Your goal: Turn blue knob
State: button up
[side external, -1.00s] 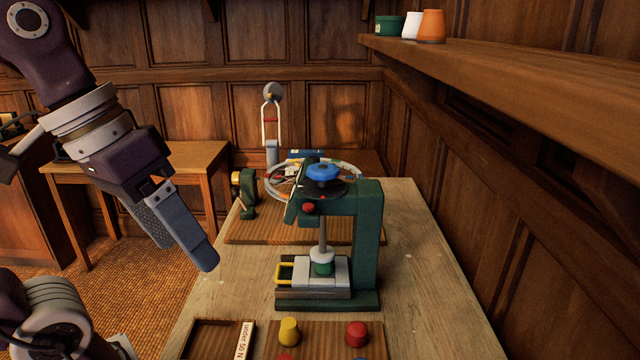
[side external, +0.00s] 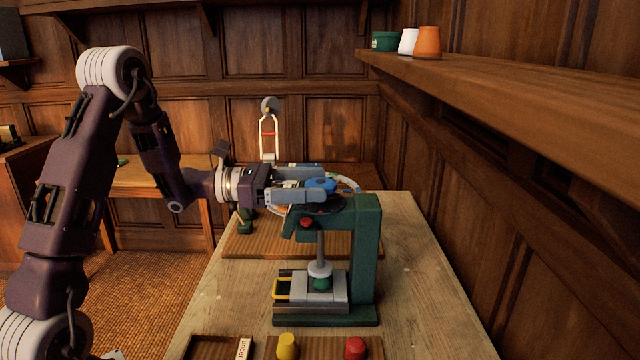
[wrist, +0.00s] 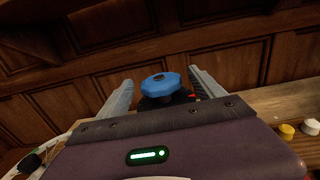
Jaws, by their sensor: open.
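The blue knob (side external: 322,184) sits on top of the green press (side external: 367,250), above a dark disc. It also shows in the wrist view as a faceted blue cap (wrist: 160,84). My gripper (side external: 322,184) is level with the knob, reaching in from the left. In the wrist view (wrist: 158,82) its two fingers stand apart, one on each side of the knob, with gaps visible on both sides. The gripper is open. In the side view the fingers partly cover the knob and the wheel behind it.
A red button (side external: 306,223) is on the press head. Yellow (side external: 287,346) and red (side external: 355,348) knobs stand at the bench front. A wall shelf (side external: 480,90) with several pots runs along the right. A white upright frame (side external: 268,135) stands behind.

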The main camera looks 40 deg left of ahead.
jog(key=shift+x, duration=1)
jog(key=shift+c, duration=0.5)
jog(key=c, duration=1.3)
jog(key=shift+o, duration=0.2)
jog(key=shift+m+g+h, duration=0.6)
jog(key=shift+g, duration=0.1)
jog(key=o, duration=1.4)
jog(key=shift+c, duration=0.2)
